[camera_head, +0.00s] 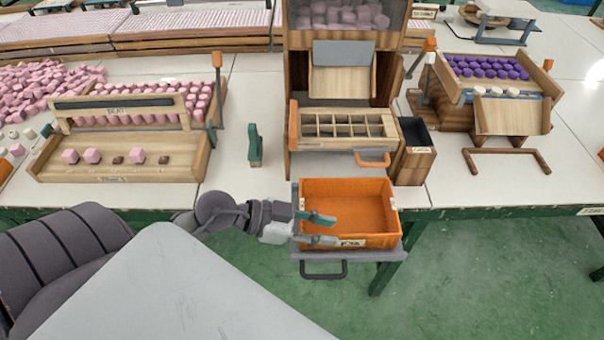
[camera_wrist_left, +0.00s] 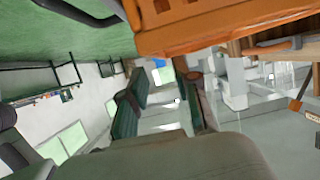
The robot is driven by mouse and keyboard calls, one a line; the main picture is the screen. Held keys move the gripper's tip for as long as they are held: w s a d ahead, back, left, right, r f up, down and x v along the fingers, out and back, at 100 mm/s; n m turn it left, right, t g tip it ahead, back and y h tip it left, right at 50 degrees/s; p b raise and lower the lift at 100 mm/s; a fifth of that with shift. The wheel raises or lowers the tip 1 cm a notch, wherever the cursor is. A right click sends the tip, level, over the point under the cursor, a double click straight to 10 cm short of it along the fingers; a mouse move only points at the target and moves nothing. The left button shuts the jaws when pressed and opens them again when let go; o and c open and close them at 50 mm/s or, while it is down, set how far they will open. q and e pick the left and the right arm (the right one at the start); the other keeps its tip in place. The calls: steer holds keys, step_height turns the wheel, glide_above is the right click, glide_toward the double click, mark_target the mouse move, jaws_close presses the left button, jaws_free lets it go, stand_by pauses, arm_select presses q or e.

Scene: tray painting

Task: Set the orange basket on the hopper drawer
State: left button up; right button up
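The orange basket (camera_head: 375,195) sits upright on the pulled-out grey hopper drawer (camera_head: 385,254), in front of the wooden hopper. The basket looks empty and has a white label on its front. My left gripper (camera_head: 322,229) comes from the left, and its green-padded fingers overlap the basket's left front part. The fingers are apart. In the left wrist view, the gripper (camera_wrist_left: 162,92) is open with nothing held between its fingers, and the basket (camera_wrist_left: 215,28) is at the top edge. Whether a finger touches the basket, I cannot tell. My right gripper does not show.
The wooden hopper (camera_head: 293,80) has a divided tray (camera_head: 350,143) above the basket. A dark bin (camera_head: 414,150) stands on its right. A rack with pink pieces (camera_head: 120,180) is on the left, and one with purple pieces (camera_head: 508,122) is on the right. Green floor lies in front.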

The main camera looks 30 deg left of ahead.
arm_select(q)
steer(key=v, duration=0.5)
steer(key=shift+s+a+r, duration=0.1)
steer(key=shift+s+a, duration=0.05)
steer(key=shift+a, duration=0.1)
